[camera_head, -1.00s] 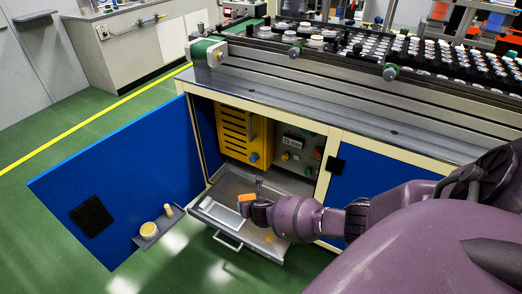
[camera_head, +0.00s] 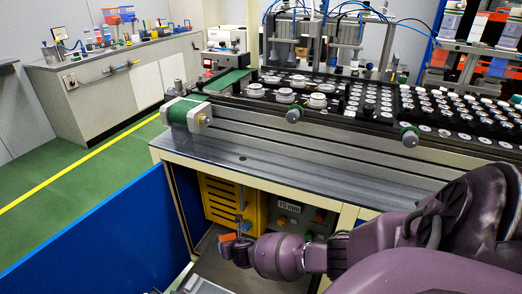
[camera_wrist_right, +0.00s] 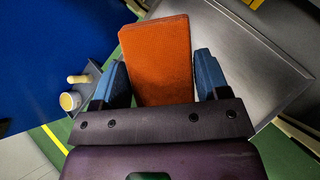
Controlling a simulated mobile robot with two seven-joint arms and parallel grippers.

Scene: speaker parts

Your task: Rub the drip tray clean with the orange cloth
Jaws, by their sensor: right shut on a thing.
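The orange cloth (camera_wrist_right: 157,50) is between the two blue fingers of my right gripper (camera_wrist_right: 161,78), which is shut on it. In the head view the cloth (camera_head: 226,239) shows as a small orange patch at the gripper's tip. The drip tray (camera_wrist_right: 240,65) is a grey metal pull-out tray below the cloth. Whether the cloth touches it I cannot tell. In the head view only part of the tray (camera_head: 207,272) shows at the bottom edge, partly hidden by my gripper. Any dirt on it is not clear now. My left gripper is not in view.
The open blue cabinet door (camera_head: 100,240) stands left of the tray. A small shelf on it holds a round yellowish tub (camera_wrist_right: 70,101) and a short roll (camera_wrist_right: 78,79). A yellow box (camera_head: 235,202) sits inside the cabinet. The steel bench top (camera_head: 260,165) overhangs above.

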